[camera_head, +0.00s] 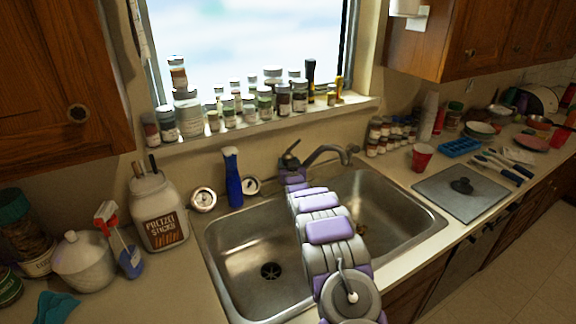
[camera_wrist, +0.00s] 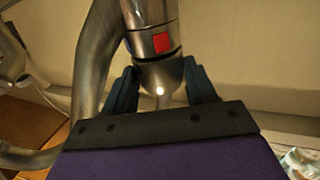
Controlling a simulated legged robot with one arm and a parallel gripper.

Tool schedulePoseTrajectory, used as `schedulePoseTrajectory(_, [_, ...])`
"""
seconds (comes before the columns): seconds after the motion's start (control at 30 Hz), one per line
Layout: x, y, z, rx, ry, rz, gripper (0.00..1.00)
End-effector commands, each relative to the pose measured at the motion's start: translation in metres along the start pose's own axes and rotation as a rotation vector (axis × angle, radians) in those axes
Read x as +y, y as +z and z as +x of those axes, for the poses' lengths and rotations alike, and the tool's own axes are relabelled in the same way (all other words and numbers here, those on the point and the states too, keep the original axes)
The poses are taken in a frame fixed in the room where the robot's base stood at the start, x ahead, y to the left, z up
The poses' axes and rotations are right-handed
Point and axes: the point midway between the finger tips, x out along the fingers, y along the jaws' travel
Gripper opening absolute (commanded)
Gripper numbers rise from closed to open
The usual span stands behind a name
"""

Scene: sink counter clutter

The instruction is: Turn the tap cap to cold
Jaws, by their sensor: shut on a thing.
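The metal tap (camera_head: 328,153) stands behind the sink, its spout curving to the right in the head view. The tap cap (camera_wrist: 156,72) is a rounded metal piece at the tap body, seen close up in the wrist view. A red square mark (camera_wrist: 161,43) shows on the band beside it. My gripper (camera_wrist: 159,84) is shut on the tap cap, with one dark finger on each side of it. In the head view my arm reaches across the sink to the tap base, and it hides the fingers and part of the tap.
The double sink (camera_head: 262,245) is empty below my arm. Jars (camera_head: 188,112) crowd the window sill above. A red cup (camera_head: 421,158) and spice jars stand to the right.

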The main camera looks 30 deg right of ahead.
Motion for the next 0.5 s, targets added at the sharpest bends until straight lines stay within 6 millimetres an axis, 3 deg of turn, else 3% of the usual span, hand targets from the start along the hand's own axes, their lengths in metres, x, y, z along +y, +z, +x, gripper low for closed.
schedulePoseTrajectory(0.37, [0.0009,-0.003,0.0004,0.006,-0.002,0.0,0.26])
schedulePoseTrajectory(0.4, [0.0009,-0.0029,0.0004,0.006,-0.002,0.0,0.59])
schedulePoseTrajectory(0.5, [0.0008,-0.0024,0.0003,0.004,-0.002,0.0,0.69])
